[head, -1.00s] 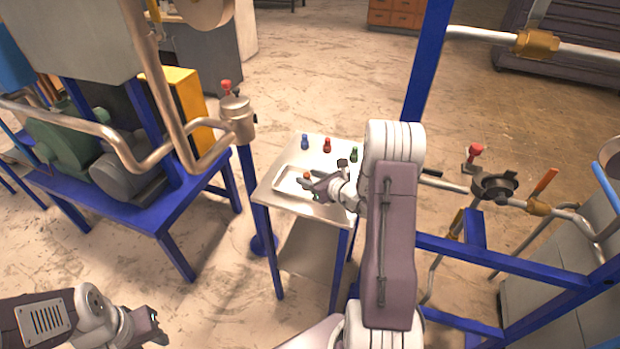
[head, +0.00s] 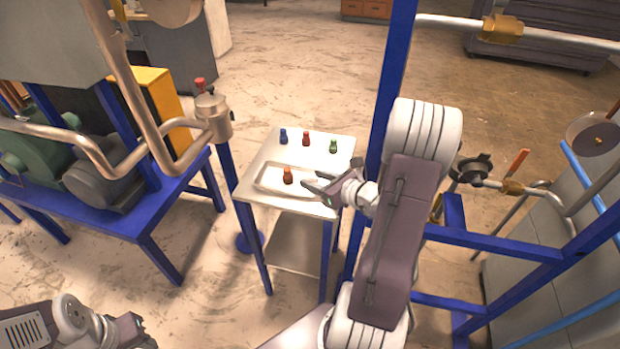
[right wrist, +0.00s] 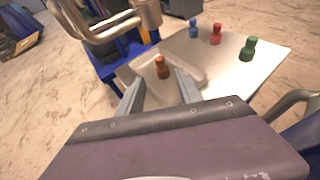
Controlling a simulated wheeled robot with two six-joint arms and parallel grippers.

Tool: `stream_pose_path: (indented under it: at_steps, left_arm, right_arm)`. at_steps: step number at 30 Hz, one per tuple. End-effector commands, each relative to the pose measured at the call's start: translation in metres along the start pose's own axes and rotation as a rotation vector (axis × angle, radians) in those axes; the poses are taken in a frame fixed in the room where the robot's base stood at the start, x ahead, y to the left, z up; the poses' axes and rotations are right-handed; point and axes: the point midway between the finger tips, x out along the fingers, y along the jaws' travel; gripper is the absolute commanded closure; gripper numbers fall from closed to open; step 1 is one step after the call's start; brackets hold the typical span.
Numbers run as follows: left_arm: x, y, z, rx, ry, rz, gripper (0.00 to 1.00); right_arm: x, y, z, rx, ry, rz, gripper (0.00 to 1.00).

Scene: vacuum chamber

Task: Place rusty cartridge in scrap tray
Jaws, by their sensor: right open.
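The rusty cartridge (head: 288,175), a small orange-brown peg shape, stands upright in the shallow pale scrap tray (head: 264,181) on the small table. In the right wrist view the cartridge (right wrist: 162,68) shows between and beyond the fingertips, inside the tray (right wrist: 199,82). My right gripper (head: 311,179) is open and empty, just right of the cartridge and apart from it, over the tray's right side. My left gripper (head: 140,330) is at the bottom left, far from the table; its jaws are too unclear to read.
A blue cartridge (head: 283,136), a red one (head: 306,138) and a green one (head: 333,146) stand along the table's back. A blue frame post (head: 392,70) rises right of the table (head: 262,150). A blue bench with pumps (head: 150,217) stands left.

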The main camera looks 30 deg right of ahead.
Motion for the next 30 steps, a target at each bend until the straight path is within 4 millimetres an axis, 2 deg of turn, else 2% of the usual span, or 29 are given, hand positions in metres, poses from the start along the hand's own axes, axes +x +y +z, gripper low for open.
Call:
stream_pose_path:
  at_steps: [2,4,5,7,8,9,11,13,15,18,19,21,23,30]
  left_arm:
    - [0.0,0.0,0.0,0.0,0.0,0.0,0.64]
    - [0.0,0.0,0.0,0.0,0.0,0.0,0.64]
    - [0.0,0.0,0.0,0.0,0.0,0.0,0.64]
    - [0.0,0.0,0.0,0.0,0.0,0.0,0.64]
    - [0.0,0.0,0.0,0.0,0.0,0.0,0.64]
    - [0.0,0.0,0.0,0.0,0.0,0.0,0.64]
    - [0.0,0.0,0.0,0.0,0.0,0.0,0.64]
    - [0.0,0.0,0.0,0.0,0.0,0.0,0.64]
    - [0.0,0.0,0.0,0.0,0.0,0.0,0.64]
    - [0.0,0.0,0.0,0.0,0.0,0.0,0.64]
    - [0.0,0.0,0.0,0.0,0.0,0.0,0.64]
    - [0.0,0.0,0.0,0.0,0.0,0.0,0.64]
    - [0.0,0.0,0.0,0.0,0.0,0.0,0.64]
    - [0.0,0.0,0.0,0.0,0.0,0.0,0.64]
  right_arm:
    - [0.002,0.008,0.0,-0.019,0.008,0.026,0.57]
    - [0.006,0.037,0.0,-0.093,0.038,0.121,0.57]
    - [0.007,0.058,-0.002,-0.152,0.06,0.191,0.57]
    - [0.002,0.128,-0.015,-0.385,0.139,0.441,0.57]
    - [-0.008,0.161,-0.026,-0.529,0.178,0.575,0.57]
    - [-0.026,0.195,-0.044,-0.736,0.225,0.747,0.57]
    - [-0.056,0.222,-0.071,-1.065,0.276,0.975,0.57]
    - [-0.083,0.228,-0.094,-1.455,0.298,1.192,0.57]
    - [-0.095,0.219,-0.104,-1.82,0.282,1.344,0.57]
    - [-0.095,0.206,-0.101,-2.236,0.22,1.462,0.57]
    - [-0.093,0.204,-0.098,-2.327,0.2,1.482,0.57]
    - [-0.089,0.201,-0.093,-2.48,0.161,1.507,0.57]
    - [-0.087,0.199,-0.09,-2.549,0.141,1.516,0.57]
    - [-0.086,0.198,-0.089,-2.57,0.137,1.521,0.57]
